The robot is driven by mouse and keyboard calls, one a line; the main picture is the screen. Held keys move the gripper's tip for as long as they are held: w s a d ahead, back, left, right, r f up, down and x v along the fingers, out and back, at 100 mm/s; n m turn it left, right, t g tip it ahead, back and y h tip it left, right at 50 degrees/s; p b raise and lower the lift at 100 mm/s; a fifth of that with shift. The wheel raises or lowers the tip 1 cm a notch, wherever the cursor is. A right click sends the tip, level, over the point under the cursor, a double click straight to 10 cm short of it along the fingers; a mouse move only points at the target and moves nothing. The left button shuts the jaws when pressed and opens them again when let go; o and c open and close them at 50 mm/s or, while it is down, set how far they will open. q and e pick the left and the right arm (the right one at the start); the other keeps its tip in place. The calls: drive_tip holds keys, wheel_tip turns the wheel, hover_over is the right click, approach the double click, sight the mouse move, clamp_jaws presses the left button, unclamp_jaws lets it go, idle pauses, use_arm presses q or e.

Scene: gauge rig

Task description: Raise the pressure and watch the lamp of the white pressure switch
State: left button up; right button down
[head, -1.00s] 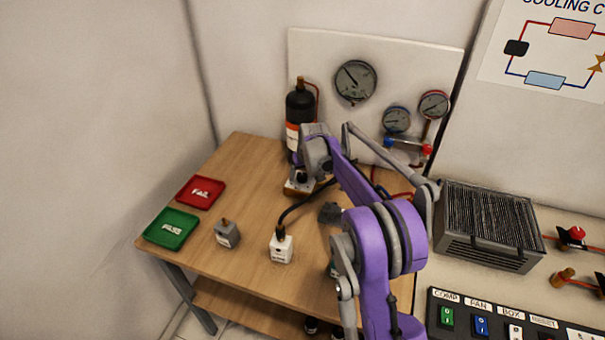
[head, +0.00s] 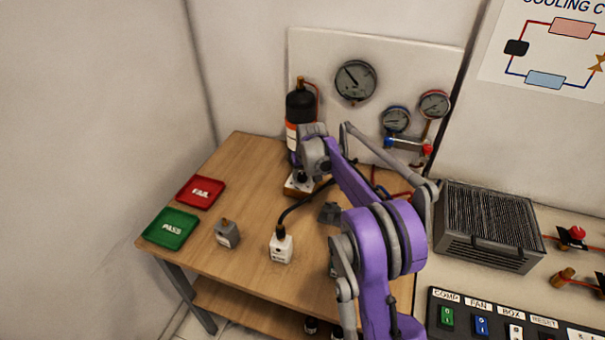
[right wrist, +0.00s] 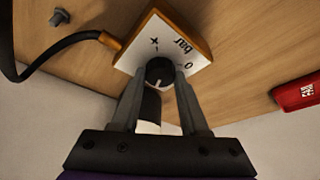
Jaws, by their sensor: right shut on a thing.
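The white pressure switch (head: 281,248) stands upright on the wooden bench, with a black hose plugged into its top. Its lamp is too small to make out. The regulator box (head: 293,190), with a wooden-coloured body and a white top, sits farther back. My left gripper is out of view.
A grey switch (head: 227,234) and a dark grey piece (head: 330,213) stand near the white switch. Green PASS (head: 170,229) and red FAIL (head: 200,192) trays lie at the left. A black cylinder (head: 300,108) stands behind the regulator. The bench's front left is clear.

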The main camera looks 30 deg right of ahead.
drive_tip(key=m+h, duration=0.1)
drive_tip(key=m, duration=0.2)
drive_tip(key=shift+a+g, duration=0.1)
drive_tip(key=shift+g, duration=0.2)
drive_tip(key=shift+w+m+g+h, duration=0.1)
drive_tip(key=shift+m+g+h, duration=0.45)
drive_tip(key=shift+m, duration=1.35)
drive_tip(key=shift+c, duration=2.1)
unclamp_jaws()
drive_tip(key=shift+r, duration=0.1)
drive_tip(key=v, duration=1)
drive_tip(key=shift+a+r, duration=0.25)
